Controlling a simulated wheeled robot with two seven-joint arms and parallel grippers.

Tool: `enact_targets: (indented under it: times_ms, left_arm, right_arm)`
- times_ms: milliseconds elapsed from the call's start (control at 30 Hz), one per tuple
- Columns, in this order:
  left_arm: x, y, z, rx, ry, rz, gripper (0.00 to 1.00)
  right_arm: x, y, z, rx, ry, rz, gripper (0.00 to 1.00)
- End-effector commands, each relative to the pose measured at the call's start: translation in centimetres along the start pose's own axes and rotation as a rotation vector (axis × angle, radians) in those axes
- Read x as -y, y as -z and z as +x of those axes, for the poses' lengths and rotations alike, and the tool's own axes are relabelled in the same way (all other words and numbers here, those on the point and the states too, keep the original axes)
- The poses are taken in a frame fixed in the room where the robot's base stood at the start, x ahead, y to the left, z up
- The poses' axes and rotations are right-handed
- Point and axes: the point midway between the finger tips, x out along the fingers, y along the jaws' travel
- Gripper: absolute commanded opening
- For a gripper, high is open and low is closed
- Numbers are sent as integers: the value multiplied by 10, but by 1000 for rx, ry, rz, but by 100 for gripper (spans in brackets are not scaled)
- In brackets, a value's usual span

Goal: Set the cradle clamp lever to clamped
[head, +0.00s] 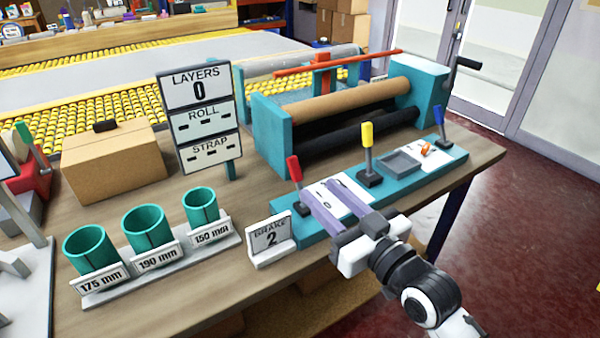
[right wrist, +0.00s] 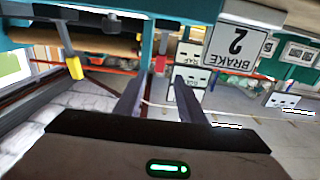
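A teal control base (head: 285,228) at the table's front edge carries three levers. They are a red-handled lever (head: 294,170) at the left, a yellow-handled lever (head: 367,138) in the middle and a blue-handled lever (head: 440,120) at the right. I cannot read which one is the cradle clamp lever. My right gripper (head: 314,187) is open and empty, its fingers reaching over the base just right of the red lever. In the right wrist view the red handle (right wrist: 160,63) shows beyond and between the spread fingertips, and the yellow handle (right wrist: 75,67) is at the left. My left gripper is not in view.
A "BRAKE 2" sign (head: 270,240) stands left of the base. The roller cradle (head: 270,130) is behind the levers. A LAYERS/ROLL/STRAP board (head: 200,115), a cardboard box (head: 115,160) and teal cups (head: 145,230) stand to the left.

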Motion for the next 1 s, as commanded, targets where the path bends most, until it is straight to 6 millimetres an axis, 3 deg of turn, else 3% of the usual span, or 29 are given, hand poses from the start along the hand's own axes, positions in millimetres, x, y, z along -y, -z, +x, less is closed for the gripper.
enact_targets:
  times_ms: [300, 500, 867, 1000]
  left_arm:
    - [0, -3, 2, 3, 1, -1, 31]
    - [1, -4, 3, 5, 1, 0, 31]
    - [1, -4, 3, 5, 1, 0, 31]
    - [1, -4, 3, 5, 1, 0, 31]
  right_arm:
    - [0, 0, 60, -1, 0, 2, 36]
    - [0, 0, 83, 1, -1, 2, 36]
    - [0, -1, 89, 1, -1, 1, 36]
    - [0, -1, 89, 2, -1, 1, 17]
